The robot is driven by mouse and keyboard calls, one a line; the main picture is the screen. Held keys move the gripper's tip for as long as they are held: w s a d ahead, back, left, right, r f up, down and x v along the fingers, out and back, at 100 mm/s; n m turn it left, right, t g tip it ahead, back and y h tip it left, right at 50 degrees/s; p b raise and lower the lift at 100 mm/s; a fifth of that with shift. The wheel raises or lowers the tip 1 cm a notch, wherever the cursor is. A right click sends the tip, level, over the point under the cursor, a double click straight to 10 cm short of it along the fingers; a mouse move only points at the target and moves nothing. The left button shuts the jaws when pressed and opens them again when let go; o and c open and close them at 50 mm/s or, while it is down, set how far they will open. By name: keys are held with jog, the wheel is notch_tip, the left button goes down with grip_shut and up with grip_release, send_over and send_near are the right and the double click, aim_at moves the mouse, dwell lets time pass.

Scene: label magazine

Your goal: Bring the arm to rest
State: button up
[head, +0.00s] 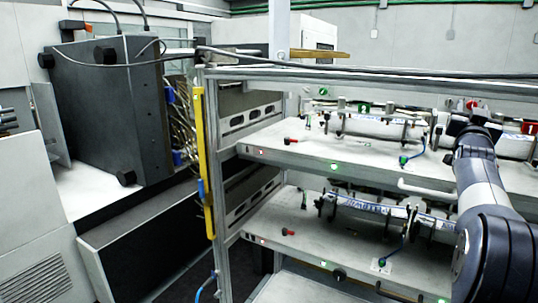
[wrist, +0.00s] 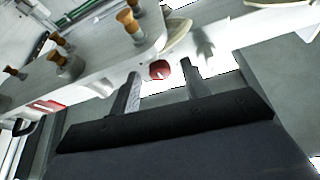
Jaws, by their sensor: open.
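My arm (head: 482,185) rises from the lower right in the head view and reaches over the upper drawer of the rack. Its far end is among the parts there, and I cannot make out the fingers in that view. In the wrist view my gripper (wrist: 160,78) is open, with its two dark fingers apart. A red round knob (wrist: 160,69) shows beyond and between the fingertips. Nothing is seen held between the fingers.
The rack has an upper drawer (head: 300,150) and a lower drawer (head: 290,237) carrying rollers. A yellow bar (head: 203,160) runs down its left post. A dark machine (head: 105,115) stands left. Several brown-topped pegs (wrist: 130,24) show in the wrist view.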

jog(key=shift+n+t+y, duration=0.3)
jog(key=shift+n+y, duration=0.2)
jog(key=shift+n, duration=0.8)
